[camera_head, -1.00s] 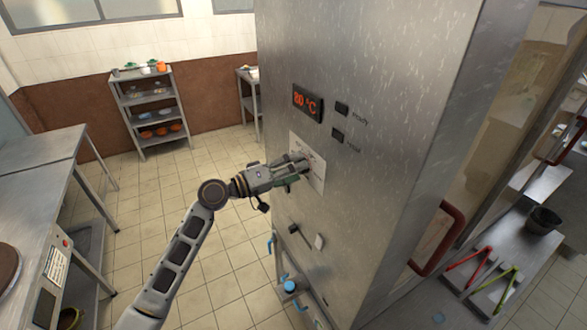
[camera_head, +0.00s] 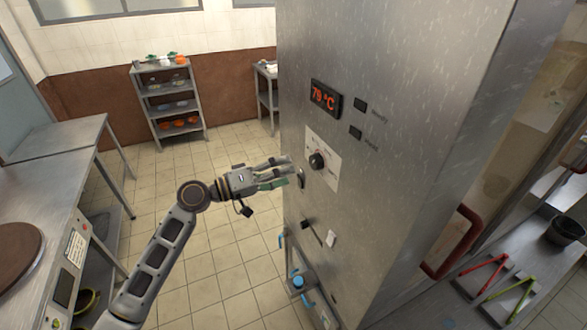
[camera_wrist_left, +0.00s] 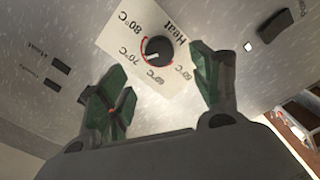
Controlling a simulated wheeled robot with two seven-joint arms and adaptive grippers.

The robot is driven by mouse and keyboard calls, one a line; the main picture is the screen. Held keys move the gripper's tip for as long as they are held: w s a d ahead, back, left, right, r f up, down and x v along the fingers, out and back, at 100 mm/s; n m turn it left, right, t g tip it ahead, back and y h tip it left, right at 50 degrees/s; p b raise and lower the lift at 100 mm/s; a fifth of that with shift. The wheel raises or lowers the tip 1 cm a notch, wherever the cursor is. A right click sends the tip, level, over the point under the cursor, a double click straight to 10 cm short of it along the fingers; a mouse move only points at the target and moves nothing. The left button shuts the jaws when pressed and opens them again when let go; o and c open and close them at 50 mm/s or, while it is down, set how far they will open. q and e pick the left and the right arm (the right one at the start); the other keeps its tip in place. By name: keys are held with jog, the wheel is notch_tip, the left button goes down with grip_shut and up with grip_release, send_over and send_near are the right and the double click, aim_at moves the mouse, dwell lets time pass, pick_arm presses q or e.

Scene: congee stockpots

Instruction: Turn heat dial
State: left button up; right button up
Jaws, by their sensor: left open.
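The heat dial is a black round knob (camera_head: 317,161) on a white label plate (camera_head: 331,177) on the steel cabinet's front. In the left wrist view the knob (camera_wrist_left: 157,50) shows a white mark, a red arc around it and temperature figures on the plate (camera_wrist_left: 118,33). My left gripper (camera_head: 287,173) is open and empty, just left of and below the knob, apart from it. In the left wrist view its green-padded fingers (camera_wrist_left: 160,98) stand spread, with the knob beyond the gap between them. My right gripper is not in view.
A display (camera_head: 325,98) above the dial reads 79 °C. Two small dark indicators (camera_head: 360,104) sit beside it. A counter (camera_head: 50,145) stands left; the tiled floor between is clear.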

pick_arm(q)
jog(key=v, duration=0.4)
jog(key=shift+w, duration=0.1)
dwell(0.6)
